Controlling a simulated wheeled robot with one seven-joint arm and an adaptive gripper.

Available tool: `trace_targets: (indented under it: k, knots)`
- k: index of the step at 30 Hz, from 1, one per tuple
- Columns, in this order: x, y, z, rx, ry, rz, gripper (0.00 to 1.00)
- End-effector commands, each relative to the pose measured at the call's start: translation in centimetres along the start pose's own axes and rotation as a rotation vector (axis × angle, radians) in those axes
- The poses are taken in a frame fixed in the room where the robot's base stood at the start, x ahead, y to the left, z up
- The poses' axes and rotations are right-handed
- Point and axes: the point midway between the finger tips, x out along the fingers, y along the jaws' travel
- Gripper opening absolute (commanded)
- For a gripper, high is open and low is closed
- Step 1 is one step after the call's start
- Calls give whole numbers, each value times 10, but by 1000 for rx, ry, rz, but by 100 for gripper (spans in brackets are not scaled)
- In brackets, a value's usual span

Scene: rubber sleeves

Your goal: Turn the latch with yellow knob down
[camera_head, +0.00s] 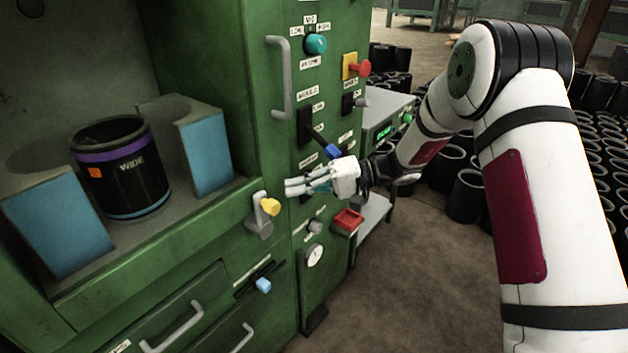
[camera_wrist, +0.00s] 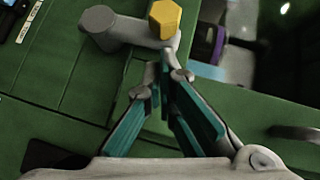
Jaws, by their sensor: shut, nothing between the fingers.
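The latch with the yellow knob (camera_head: 270,206) is on the right front edge of the green machine, beside the open bay. Its grey lever (camera_head: 257,222) shows next to the knob. In the wrist view the yellow knob (camera_wrist: 165,18) is at the top, at the right end of the grey lever (camera_wrist: 125,28). My gripper (camera_head: 289,188) is just to the right of the knob in the head view, with its fingers pointing left. In the wrist view its fingertips (camera_wrist: 163,70) are close together just below the knob. It is shut and empty; contact with the latch cannot be told.
A black cylinder (camera_head: 125,170) with a purple band stands in the bay between blue-faced blocks. A blue-knobbed slider (camera_head: 263,285) sits below the latch.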

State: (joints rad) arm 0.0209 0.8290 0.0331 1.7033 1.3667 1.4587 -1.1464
Motion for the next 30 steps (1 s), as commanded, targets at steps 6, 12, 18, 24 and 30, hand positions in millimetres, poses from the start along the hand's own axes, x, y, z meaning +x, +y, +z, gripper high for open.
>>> trace_targets:
  k: [6,12,18,24,30]
  knots:
    - [11,0,11,1,-1,0,0]
    - [11,0,12,1,-1,0,0]
    - [11,0,11,-1,-1,1,0]
    - [13,-3,12,-28,-1,26,0]
    - [14,-4,12,-49,-1,48,0]
